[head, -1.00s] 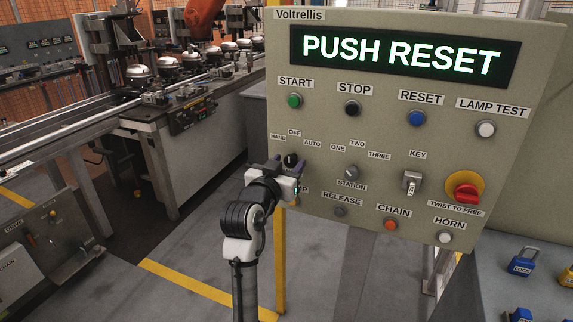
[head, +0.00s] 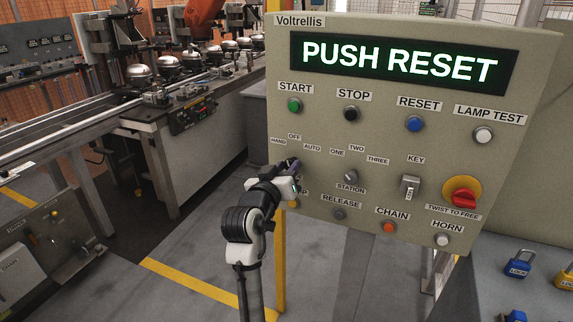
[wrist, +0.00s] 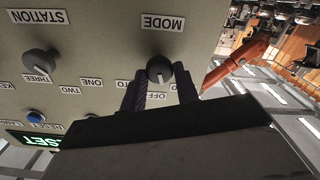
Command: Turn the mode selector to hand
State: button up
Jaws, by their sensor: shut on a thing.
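The mode selector is a dark round knob (wrist: 159,70) under an upside-down MODE label in the wrist view. My gripper (wrist: 160,90) is shut on it, with one dark finger on each side. In the head view my gripper (head: 288,170) is at the left of the grey control panel (head: 320,225) and hides the knob. The HAND label (head: 278,141) and OFF label (head: 294,136) show above it, with AUTO (head: 312,147) to the right. I cannot clearly tell where the knob points.
The station selector (head: 350,177) is just right of my gripper. The key switch (head: 410,187) and red twist-to-free button (head: 462,193) are farther right. The panel display (head: 400,60) reads PUSH RESET. A conveyor line stands at the left.

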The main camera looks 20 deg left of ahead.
jog(key=n+p, duration=0.3)
jog(key=n, duration=0.2)
dwell(0.5)
jog(key=o, duration=1)
jog(key=shift+c, duration=0.2)
jog(key=s+b, duration=0.4)
jog(key=s, duration=0.9)
jog(key=shift+s+a, duration=0.3)
jog(key=shift+s, duration=0.1)
